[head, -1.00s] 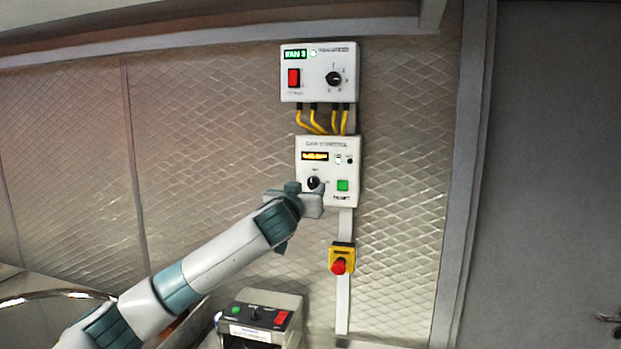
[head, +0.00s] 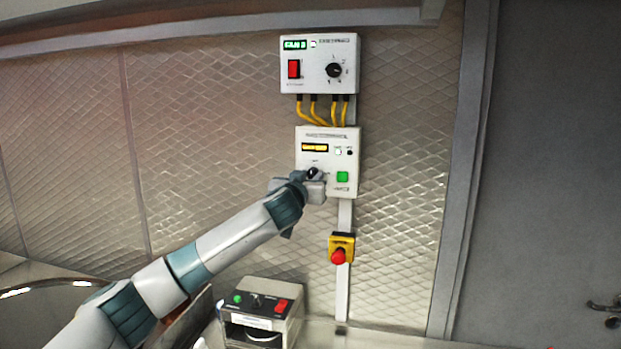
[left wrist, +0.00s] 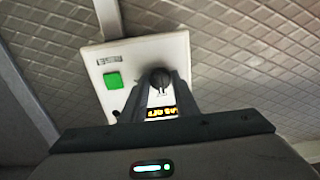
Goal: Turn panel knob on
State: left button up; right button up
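The lower white control panel (head: 327,140) is on the wall, with an amber display (head: 315,147), a green button (head: 342,176) and a black knob (head: 312,173). My left gripper (head: 309,180) is at this knob, partly covering it in the head view. In the left wrist view the knob (left wrist: 160,78) sits between the two dark fingertips of the left gripper (left wrist: 161,84), which look closed on its sides. The amber display shows between the fingers, and the green button (left wrist: 113,81) is left of them. My right gripper is not in view.
An upper panel (head: 319,45) with a red switch and black dial hangs above, joined by yellow cables (head: 316,112). A yellow box with a red button (head: 338,256) is below. A small control box (head: 262,300) stands on the counter at the bottom. A grey door is at right.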

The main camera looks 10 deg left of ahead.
pick_arm(q)
jog(key=shift+f, duration=0.1)
jog(key=shift+f+m+b, duration=0.1)
jog(key=shift+m+b, duration=0.75)
jog(key=shift+m, duration=1.45)
jog(key=m, duration=0.3)
jog(key=shift+m, duration=0.4)
jog(key=m, duration=0.1)
jog(key=m+p, duration=0.1)
jog(key=m, duration=0.1)
jog(key=shift+r+m, duration=0.2)
jog(key=shift+m, duration=0.1)
jog(key=m, duration=0.2)
jog(key=shift+m, duration=0.3)
jog(key=shift+f+m+p, duration=0.1)
jog(key=shift+m+p, duration=0.2)
jog(key=shift+m, duration=1.3)
